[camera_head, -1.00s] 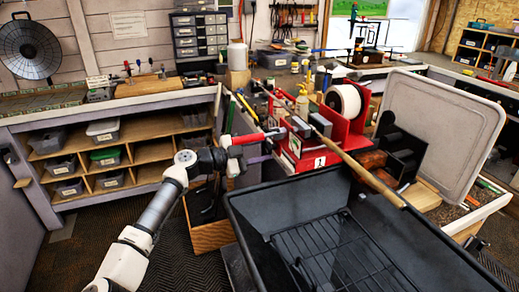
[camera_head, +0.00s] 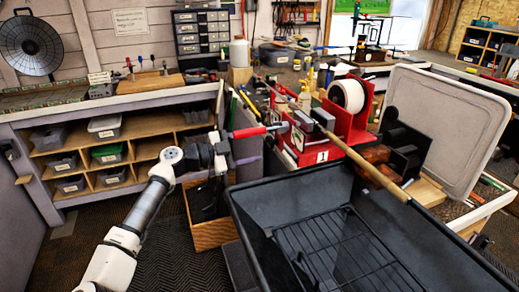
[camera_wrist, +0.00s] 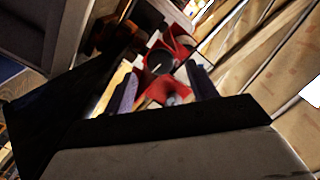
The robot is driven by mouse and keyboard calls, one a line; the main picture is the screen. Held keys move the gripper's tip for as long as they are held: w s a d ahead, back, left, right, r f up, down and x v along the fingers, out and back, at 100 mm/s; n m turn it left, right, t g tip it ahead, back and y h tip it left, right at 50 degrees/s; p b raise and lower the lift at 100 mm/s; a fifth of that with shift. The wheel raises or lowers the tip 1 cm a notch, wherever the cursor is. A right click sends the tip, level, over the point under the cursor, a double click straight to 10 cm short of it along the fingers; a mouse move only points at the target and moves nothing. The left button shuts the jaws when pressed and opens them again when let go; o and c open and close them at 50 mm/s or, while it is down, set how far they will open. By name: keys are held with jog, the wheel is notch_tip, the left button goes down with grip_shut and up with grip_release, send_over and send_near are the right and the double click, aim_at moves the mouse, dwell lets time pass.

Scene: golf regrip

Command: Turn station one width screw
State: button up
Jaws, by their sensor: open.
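Station one is a red stand (camera_head: 350,130) with a white "1" label, holding a white roll and dark metal jaws on the bench corner. A red-handled bar (camera_head: 250,131) juts left from it; I cannot tell for sure whether this is the width screw. A long wooden-coloured shaft (camera_head: 365,168) slants through the station. My gripper (camera_head: 228,152) is just left of and below the red handle's end. In the wrist view its two purple-padded fingers (camera_wrist: 164,88) are apart. Red parts and a dark round piece (camera_wrist: 161,62) show beyond them, with nothing visibly gripped.
A large black bin (camera_head: 290,205) with a wire rack stands in front of the station. A grey lid (camera_head: 445,125) leans at the right. A shelf with small tubs (camera_head: 108,155) is left. A wooden box (camera_head: 212,232) stands below my gripper.

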jog(key=b+v, duration=0.3)
jog(key=v, duration=0.7)
jog(key=shift+a, duration=0.1)
